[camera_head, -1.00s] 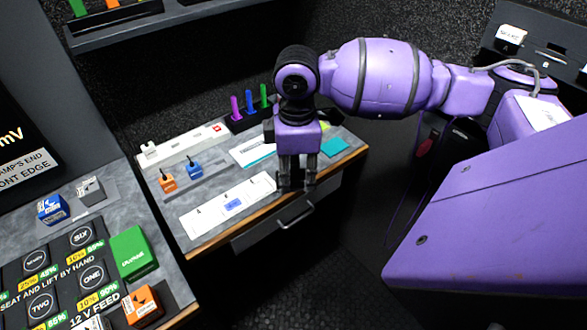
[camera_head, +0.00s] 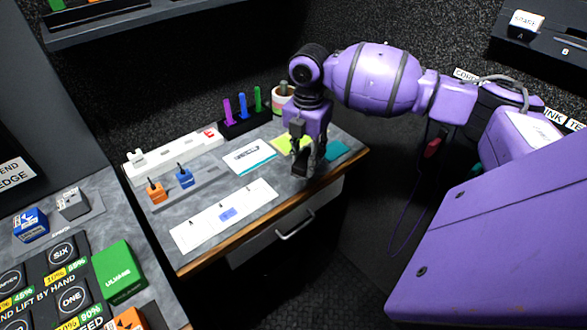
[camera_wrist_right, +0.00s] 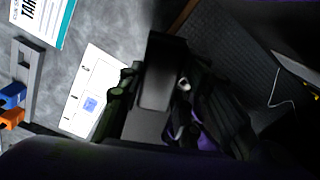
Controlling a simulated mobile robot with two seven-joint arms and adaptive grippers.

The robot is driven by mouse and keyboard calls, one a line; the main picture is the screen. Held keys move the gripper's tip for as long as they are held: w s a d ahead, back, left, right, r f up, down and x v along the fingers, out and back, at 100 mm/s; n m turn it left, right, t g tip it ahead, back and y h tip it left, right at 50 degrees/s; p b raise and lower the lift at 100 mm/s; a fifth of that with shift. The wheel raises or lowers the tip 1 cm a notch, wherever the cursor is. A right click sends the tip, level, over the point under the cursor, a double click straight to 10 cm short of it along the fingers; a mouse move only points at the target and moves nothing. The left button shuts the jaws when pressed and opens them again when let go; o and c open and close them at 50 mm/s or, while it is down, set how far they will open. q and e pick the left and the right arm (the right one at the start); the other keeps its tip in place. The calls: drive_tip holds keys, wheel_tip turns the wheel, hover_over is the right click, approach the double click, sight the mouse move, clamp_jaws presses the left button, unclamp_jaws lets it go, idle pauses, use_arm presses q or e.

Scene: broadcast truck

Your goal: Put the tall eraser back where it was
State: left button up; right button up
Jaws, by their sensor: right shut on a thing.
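My right gripper (camera_head: 304,168) is shut on a dark, tall block, seen best in the right wrist view as a black block (camera_wrist_right: 160,78) between the fingers. I take it to be the tall eraser; its face is too dark to read. The gripper points down near the right front part of the desk, to the right of a white marked card (camera_head: 190,232). In the head view the fingers hide most of the block. I cannot tell whether its bottom touches the desk. The card has several marks and a blue patch (camera_head: 228,214). My left gripper is not in view.
A black holder with purple, blue and green markers (camera_head: 242,105) and a cup (camera_head: 283,101) stand at the desk's back. Orange (camera_head: 155,193) and blue (camera_head: 184,177) blocks sit in a grey strip. Printed cards and a teal sheet (camera_head: 347,150) lie nearby. A drawer handle (camera_head: 295,228) juts below.

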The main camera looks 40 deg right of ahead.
drive_tip(key=w+f, duration=0.6)
drive_tip(key=shift+d+f+b, duration=0.1)
drive_tip(key=shift+d+b, duration=0.3)
drive_tip(key=shift+w+f, duration=0.15)
drive_tip(key=shift+f, duration=1.5)
drive_tip(key=shift+f, duration=0.2)
drive_tip(key=o, duration=1.1)
drive_tip(key=shift+r, duration=0.15)
wheel_tip(320, 180, up, 12)
